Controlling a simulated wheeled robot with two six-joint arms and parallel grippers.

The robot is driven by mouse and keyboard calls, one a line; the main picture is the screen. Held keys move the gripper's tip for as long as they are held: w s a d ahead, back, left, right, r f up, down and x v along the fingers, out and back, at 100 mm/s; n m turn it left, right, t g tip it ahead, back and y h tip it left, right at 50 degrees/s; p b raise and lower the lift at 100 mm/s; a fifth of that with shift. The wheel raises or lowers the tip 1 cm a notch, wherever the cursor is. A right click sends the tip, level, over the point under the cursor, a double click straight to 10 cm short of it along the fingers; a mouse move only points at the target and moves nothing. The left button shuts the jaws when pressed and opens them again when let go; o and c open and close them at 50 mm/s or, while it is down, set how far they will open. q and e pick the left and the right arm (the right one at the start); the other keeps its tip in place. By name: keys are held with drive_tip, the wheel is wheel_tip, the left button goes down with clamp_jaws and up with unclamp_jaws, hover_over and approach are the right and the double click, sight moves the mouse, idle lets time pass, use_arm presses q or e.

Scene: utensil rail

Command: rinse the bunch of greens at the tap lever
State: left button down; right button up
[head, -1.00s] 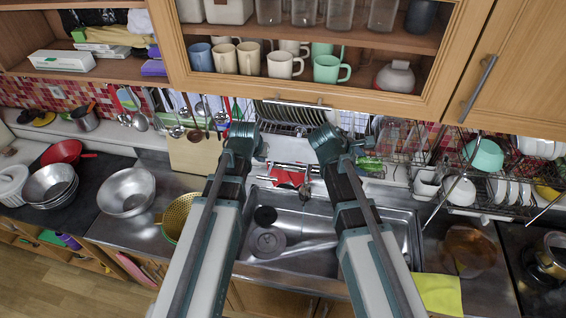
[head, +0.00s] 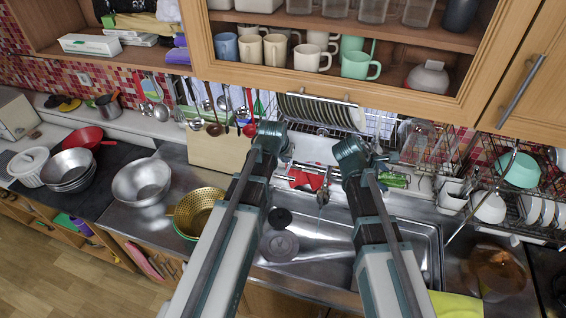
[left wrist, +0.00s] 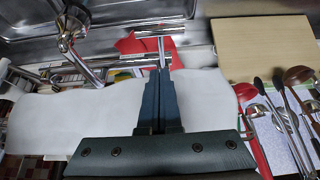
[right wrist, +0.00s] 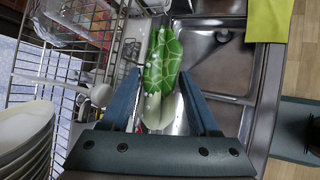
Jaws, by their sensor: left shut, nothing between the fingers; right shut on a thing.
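The bunch of greens (right wrist: 162,62), with green leaves and a pale stem, is between the fingers of my right gripper (right wrist: 158,90), which is shut on it. In the head view, part of the greens (head: 396,180) shows beside my right gripper (head: 366,160), near the back right of the sink. My left gripper (left wrist: 161,75) is shut and empty. Its fingertips are close to a thin chrome bar, seemingly the tap lever (left wrist: 150,34); I cannot tell whether they touch.
The sink (head: 325,245) lies below my arms. A red cloth (head: 308,180) is behind it. A wire dish rack (head: 425,145) stands at right, a cutting board (head: 215,153) and hanging utensils at left. The wall cabinet (head: 400,95) overhangs the back.

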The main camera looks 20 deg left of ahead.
use_arm(q)
drive_tip(key=b, duration=0.5)
hover_over(285, 179)
drive_tip(key=f, duration=0.5)
drive_tip(key=shift+w+f, duration=0.3)
drive_tip(key=shift+w, duration=0.05)
drive_tip(key=shift+s+f+b, duration=0.25)
drive_tip(key=shift+f+b, duration=0.1)
drive_tip(key=shift+f, duration=0.25)
drive_tip(key=shift+s+f+b, duration=0.15)
drive_tip(key=shift+f+b, duration=0.35)
drive_tip(key=shift+b, duration=0.05)
drive_tip(key=shift+s+f+b, duration=0.15)
drive_tip(key=shift+f+b, duration=0.35)
drive_tip(key=shift+s+f, duration=0.15)
drive_tip(key=shift+s, duration=0.1)
